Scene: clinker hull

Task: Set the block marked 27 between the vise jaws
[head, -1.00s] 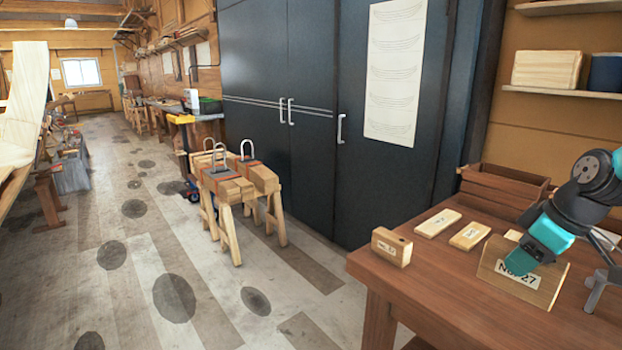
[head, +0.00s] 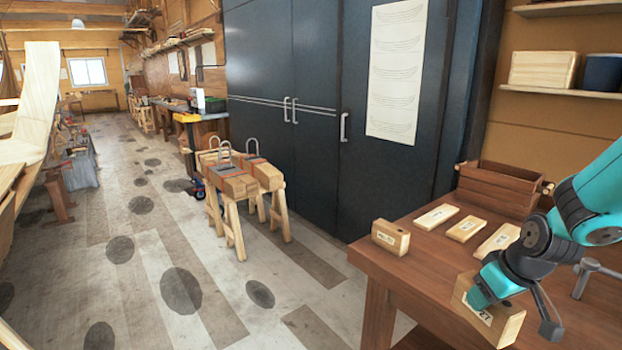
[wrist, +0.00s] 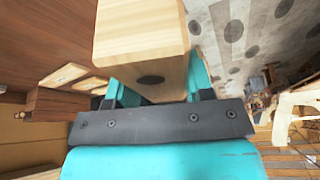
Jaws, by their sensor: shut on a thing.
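The block marked 27 (head: 508,326) is pale wood with a white label on its face. It is tilted near the front of the brown bench in the head view. My gripper (head: 478,293) is shut on it. In the wrist view the block (wrist: 140,30) sits between the teal fingers of my gripper (wrist: 155,85), with a dark round spot on its near end. A grey metal part with a bar (head: 588,272) shows behind my arm at the right and may belong to the vise. I cannot make out the vise jaws.
On the bench (head: 405,280) an upright small block (head: 390,237) stands near the left corner. Labelled flat pieces (head: 436,216) (head: 466,229) (head: 499,239) lie behind. A wooden crate (head: 500,188) is at the back. Floor left of the bench is open, with sawhorses (head: 238,195) beyond.

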